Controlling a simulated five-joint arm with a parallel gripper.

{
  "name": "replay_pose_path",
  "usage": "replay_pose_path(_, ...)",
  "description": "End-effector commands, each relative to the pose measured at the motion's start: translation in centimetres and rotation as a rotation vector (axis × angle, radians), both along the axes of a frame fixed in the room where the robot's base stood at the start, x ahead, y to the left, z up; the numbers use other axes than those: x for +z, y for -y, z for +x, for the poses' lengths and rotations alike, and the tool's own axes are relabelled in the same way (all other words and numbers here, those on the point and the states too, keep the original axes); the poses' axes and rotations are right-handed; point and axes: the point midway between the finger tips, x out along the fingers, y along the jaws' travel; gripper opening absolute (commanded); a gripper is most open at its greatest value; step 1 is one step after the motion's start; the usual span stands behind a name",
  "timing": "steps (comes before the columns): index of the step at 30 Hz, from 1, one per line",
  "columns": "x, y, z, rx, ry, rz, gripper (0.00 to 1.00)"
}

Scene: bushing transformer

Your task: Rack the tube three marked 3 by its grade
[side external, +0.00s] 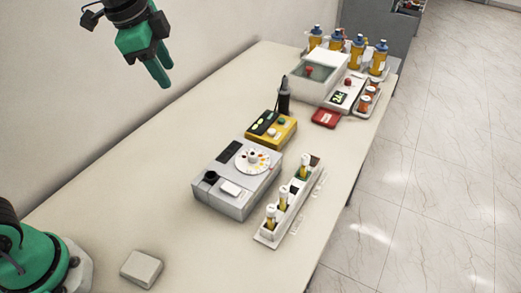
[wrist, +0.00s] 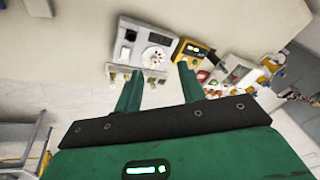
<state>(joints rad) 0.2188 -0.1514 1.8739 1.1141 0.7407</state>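A long pale rack (side external: 290,221) stands near the table's right edge. Several amber tubes with white caps stand upright in it: a near tube (side external: 271,217), a second tube (side external: 283,200) just behind it, and one farther along (side external: 304,168). Their marks are too small to read, so I cannot tell which is marked 3. My gripper (side external: 166,75) is high above the table at the upper left, well away from the rack. In the wrist view my gripper (wrist: 160,70) has its two green fingers apart with nothing held; the rack is partly hidden behind the left finger.
A grey instrument (side external: 235,187) with a round coloured dial stands left of the rack. Behind it are a yellow meter (side external: 271,128), a red pad (side external: 326,118), a white box (side external: 318,78) and several amber bottles (side external: 378,60). A small white block (side external: 141,268) lies in front.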

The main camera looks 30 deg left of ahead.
Motion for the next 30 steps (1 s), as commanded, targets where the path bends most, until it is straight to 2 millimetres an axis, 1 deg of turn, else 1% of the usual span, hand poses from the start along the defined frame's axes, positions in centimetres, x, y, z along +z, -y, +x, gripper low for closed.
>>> replay_pose_path(1, 0.0, -1.0, -1.2, 0.067, 0.012, -0.018, 0.4)
replay_pose_path(3, -0.3, -2.0, -2.7, 0.156, 0.026, -0.045, 0.4)
replay_pose_path(9, -1.6, -4.7, -6.9, 0.412, 0.066, -0.126, 0.4)
replay_pose_path(15, -3.8, -6.7, -11.0, 0.658, 0.108, -0.214, 0.4)
replay_pose_path(18, -4.9, -7.4, -12.5, 0.759, 0.126, -0.253, 0.4)
replay_pose_path(21, -5.9, -7.9, -13.6, 0.835, 0.137, -0.282, 0.4)
replay_pose_path(24, -6.4, -8.1, -14.3, 0.88, 0.146, -0.303, 0.4)
replay_pose_path(30, -6.7, -8.2, -14.6, 0.904, 0.148, -0.311, 0.4)
